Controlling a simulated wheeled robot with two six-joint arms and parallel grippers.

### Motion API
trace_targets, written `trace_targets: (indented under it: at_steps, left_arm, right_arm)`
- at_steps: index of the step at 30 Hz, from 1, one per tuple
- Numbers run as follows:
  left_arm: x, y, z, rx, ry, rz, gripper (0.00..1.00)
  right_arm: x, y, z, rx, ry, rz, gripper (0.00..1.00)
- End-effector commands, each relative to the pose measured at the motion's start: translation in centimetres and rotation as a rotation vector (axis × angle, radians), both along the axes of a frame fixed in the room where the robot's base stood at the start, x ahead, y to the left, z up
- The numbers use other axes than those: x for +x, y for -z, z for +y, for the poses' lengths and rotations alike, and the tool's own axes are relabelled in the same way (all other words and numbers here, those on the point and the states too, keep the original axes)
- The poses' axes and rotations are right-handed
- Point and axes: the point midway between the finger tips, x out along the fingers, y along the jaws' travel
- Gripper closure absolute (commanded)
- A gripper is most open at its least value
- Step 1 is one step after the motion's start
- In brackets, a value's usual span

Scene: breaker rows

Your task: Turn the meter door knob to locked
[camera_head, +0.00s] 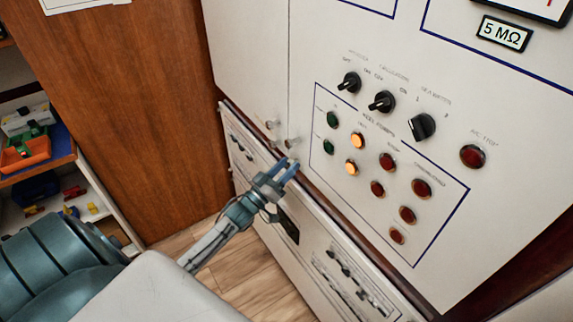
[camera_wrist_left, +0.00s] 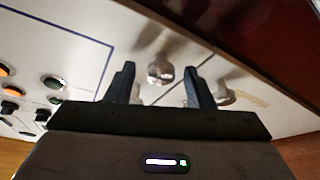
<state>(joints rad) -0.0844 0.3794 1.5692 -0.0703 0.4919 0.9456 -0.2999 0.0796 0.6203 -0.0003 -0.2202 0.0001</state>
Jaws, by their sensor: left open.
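Two small metal door knobs sit on the white cabinet by the seam between its panels: an upper-left knob (camera_head: 269,125) and a lower-right knob (camera_head: 291,143). My left gripper (camera_head: 287,165) is open, with its blue fingertips just below the lower-right knob in the head view. In the left wrist view one rounded metal knob (camera_wrist_left: 160,72) shows between the two dark fingers, with room on both sides. A second knob (camera_wrist_left: 226,94) is partly behind the right finger. I cannot read a lock mark on either knob. My right gripper is not in view.
Black rotary switches (camera_head: 382,101) and several lit and unlit round buttons (camera_head: 388,162) are on the panel to the right. Below are lower cabinet fronts (camera_head: 330,255). A shelf with an orange bin (camera_head: 28,152) stands at left beside a brown wooden panel (camera_head: 130,110).

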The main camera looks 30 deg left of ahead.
Motion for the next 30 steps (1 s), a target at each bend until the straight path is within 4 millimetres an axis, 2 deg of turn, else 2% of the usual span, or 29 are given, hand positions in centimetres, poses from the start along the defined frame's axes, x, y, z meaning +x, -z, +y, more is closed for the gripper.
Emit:
trace_targets:
  at_steps: [8, 11, 15, 30]
  left_arm:
    - [0.19, -0.01, -0.05, 0.000, 0.000, 0.001, 0.52]
    - [0.18, 0.00, -0.05, 0.000, 0.000, 0.001, 0.67]
    - [0.19, 0.00, -0.04, 0.000, 0.000, 0.001, 0.95]
    - [0.18, 0.03, -0.04, 0.008, -0.001, -0.002, 0.96]
  right_arm:
    - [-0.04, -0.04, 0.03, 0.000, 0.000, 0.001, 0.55]
    - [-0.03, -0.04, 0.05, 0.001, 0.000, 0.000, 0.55]
    - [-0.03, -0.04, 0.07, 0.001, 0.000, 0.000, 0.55]
    - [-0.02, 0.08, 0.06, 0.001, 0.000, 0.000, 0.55]
